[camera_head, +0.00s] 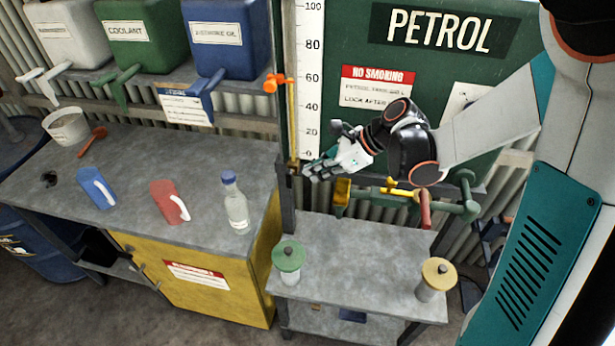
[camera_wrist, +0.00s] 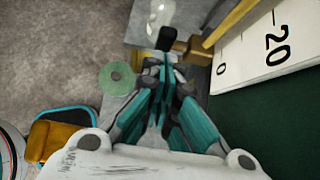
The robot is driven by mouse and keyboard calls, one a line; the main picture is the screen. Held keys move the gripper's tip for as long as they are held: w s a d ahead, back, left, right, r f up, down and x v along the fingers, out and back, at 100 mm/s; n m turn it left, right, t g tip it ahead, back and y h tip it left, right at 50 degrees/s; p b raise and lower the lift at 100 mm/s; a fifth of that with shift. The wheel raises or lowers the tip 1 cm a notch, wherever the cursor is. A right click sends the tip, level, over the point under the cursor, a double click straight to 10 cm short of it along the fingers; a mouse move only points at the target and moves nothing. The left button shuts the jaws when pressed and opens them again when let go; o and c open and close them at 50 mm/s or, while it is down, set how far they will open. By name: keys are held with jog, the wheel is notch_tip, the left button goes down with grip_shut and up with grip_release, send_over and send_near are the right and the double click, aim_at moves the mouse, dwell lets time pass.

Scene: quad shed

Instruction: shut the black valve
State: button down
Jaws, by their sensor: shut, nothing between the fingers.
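The black valve shows in the wrist view as a black handle (camera_wrist: 166,39) beside a brass body (camera_wrist: 190,46), just beyond my fingertips. In the head view its brass fitting (camera_head: 293,168) is at the foot of the white gauge, and the handle is too small to make out. My gripper (camera_head: 308,172) is just right of that fitting, pointing left; it also shows in the wrist view (camera_wrist: 163,72). Its fingers are closed together with nothing held. I cannot tell whether the tips touch the black handle.
The green petrol tank (camera_head: 450,75) is behind my arm, with green pipework (camera_head: 465,200) below it. An orange tap (camera_head: 271,84) is higher on the gauge. A green-lidded jar (camera_head: 288,262) and a yellow-lidded jar (camera_head: 436,279) stand on the lower bench. A clear bottle (camera_head: 236,207) stands left.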

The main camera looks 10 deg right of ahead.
aim_at(290, 172)
jog(key=x, duration=0.3)
jog(key=shift+a+f, duration=0.15)
jog(key=shift+w+a+r+g+h+p, duration=0.1)
jog(key=shift+a+r+g+h+p, duration=0.2)
jog(key=shift+h, duration=0.35)
jog(key=shift+w+a+r+g+h+p, duration=0.1)
jog(key=shift+r+h+p, duration=0.25)
jog(key=shift+h, duration=0.3)
jog(key=shift+w+a+r+g+h, duration=0.1)
jog(key=shift+a+r+g+h, duration=0.15)
jog(key=shift+h, duration=0.5)
jog(key=shift+w+a+r+g+h, duration=0.1)
jog(key=shift+a+r+g+h, duration=0.2)
jog(key=shift+h, duration=0.5)
jog(key=shift+w+a+r+g+h, duration=0.1)
jog(key=shift+a+g+h, duration=0.2)
jog(key=shift+h, duration=0.45)
jog(key=shift+w+a+r, duration=0.1)
jog(key=shift+a, duration=0.2)
jog(key=shift+w+a+r+b, duration=0.1)
jog(key=shift+a+b, duration=0.2)
jog(key=shift+a, duration=0.1)
